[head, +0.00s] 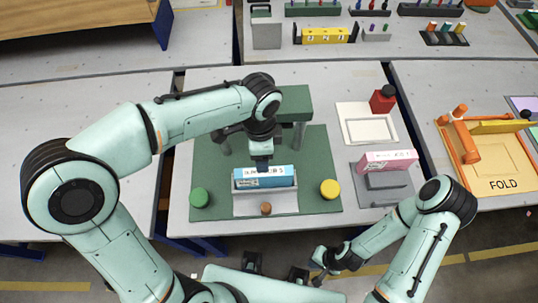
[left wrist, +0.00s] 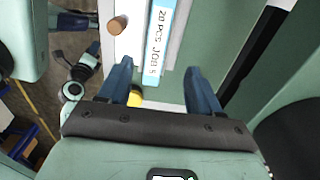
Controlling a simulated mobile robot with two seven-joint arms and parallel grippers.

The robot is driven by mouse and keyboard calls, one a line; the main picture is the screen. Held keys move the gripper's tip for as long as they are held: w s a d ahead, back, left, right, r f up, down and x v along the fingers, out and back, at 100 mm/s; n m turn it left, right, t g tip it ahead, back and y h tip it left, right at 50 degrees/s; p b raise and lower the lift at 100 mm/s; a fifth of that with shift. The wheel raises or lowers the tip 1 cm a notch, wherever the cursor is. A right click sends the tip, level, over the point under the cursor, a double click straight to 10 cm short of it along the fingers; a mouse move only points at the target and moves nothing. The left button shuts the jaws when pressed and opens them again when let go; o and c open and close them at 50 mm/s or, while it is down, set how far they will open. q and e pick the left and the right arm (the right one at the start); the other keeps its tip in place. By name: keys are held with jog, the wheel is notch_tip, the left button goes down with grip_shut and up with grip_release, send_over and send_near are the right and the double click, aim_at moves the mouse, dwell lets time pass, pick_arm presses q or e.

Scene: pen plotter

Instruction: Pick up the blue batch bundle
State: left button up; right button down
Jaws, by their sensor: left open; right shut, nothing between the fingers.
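The blue batch bundle (head: 265,178) lies on a white plate with a raised rim (head: 243,208), in the middle of the green plotter mat (head: 315,150). My left gripper (left wrist: 158,68) is open directly above the bundle, pointing down. In the left wrist view the blue bundle (left wrist: 158,35), lettered "20 PCS JOB 5", shows beyond and between the two fingertips. I cannot tell whether the fingers touch it. The left hand hides part of the bundle's top in the head view. My right gripper (head: 320,266) is shut and empty, low in front of the table edge.
A green knob (head: 199,197) and a yellow knob (head: 329,189) flank the plate; a brown peg (head: 266,208) stands at its front. A green plotter bridge (head: 297,103) rises behind.

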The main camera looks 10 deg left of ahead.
aim_at(264, 175)
pick_arm(q)
jog(key=f, duration=0.5)
jog(key=f+b, duration=0.1)
jog(key=f, duration=0.1)
jog(key=shift+s+f, duration=0.35)
jog(key=shift+s, duration=0.05)
jog(key=f, duration=0.5)
jog(key=shift+w+d+f, duration=0.2)
jog(key=shift+f, duration=0.1)
jog(key=c, duration=1.2)
pick_arm(e)
jog(key=shift+s+f, duration=0.8)
jog(key=shift+f, duration=0.05)
